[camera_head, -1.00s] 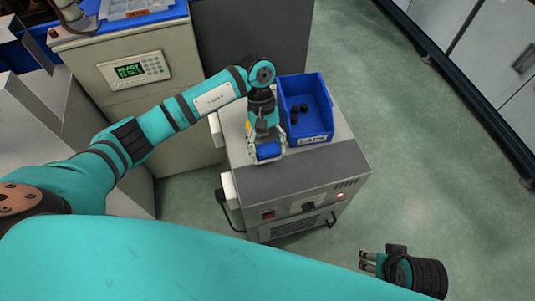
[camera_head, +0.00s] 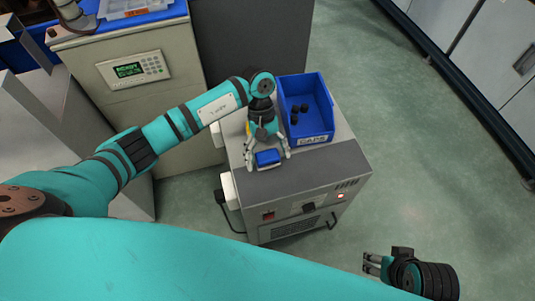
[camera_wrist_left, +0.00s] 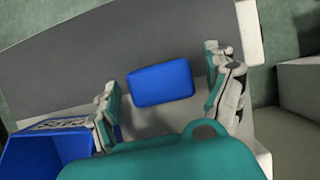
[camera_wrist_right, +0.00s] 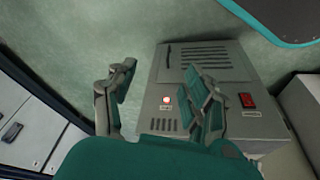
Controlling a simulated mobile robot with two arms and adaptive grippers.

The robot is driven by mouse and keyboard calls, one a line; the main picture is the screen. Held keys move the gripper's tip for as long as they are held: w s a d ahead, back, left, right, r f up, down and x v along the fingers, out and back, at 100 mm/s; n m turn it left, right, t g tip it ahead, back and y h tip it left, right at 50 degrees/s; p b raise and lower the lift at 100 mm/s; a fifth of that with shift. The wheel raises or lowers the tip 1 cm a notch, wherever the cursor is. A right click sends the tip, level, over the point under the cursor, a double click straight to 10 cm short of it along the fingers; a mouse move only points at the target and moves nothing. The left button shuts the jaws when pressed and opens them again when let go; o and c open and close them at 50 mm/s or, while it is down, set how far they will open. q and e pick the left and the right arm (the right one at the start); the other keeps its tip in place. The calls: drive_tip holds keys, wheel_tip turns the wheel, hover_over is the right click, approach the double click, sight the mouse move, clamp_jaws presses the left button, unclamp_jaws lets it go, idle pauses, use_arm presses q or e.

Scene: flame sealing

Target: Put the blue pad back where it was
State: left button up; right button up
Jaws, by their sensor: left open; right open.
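The blue pad (camera_head: 268,158) is a small rounded block on the grey top of the cabinet, near its front left. My left gripper (camera_head: 268,166) is above it, open, with a finger on each side of the pad. In the left wrist view the pad (camera_wrist_left: 161,82) lies between the spread fingers (camera_wrist_left: 170,88), with a gap on both sides. My right gripper (camera_head: 370,263) is open and empty, out over the floor to the right of the cabinet. In the right wrist view its fingers (camera_wrist_right: 160,100) are apart with the cabinet front beyond them.
A blue bin labelled CAPS (camera_head: 318,138), with several dark caps (camera_head: 299,112) inside, stands right behind the pad on the grey cabinet (camera_head: 335,165). A taller machine with a keypad (camera_head: 135,70) stands to the left. The floor (camera_head: 420,150) on the right is clear.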

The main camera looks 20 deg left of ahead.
use_arm(q)
drive_tip(key=shift+r, duration=0.1)
use_arm(e)
drive_tip(key=shift+r, duration=0.15)
use_arm(q)
drive_tip(key=shift+r+p, duration=0.25)
drive_tip(key=shift+p, duration=0.05)
drive_tip(key=v, duration=1.1)
drive_tip(key=shift+r+p, duration=0.3)
drive_tip(key=shift+p, duration=0.05)
use_arm(e)
drive_tip(key=x, duration=0.4)
drive_tip(key=shift+s+a, duration=0.1)
drive_tip(key=shift+s, duration=0.1)
use_arm(q)
drive_tip(key=shift+w+a, duration=0.1)
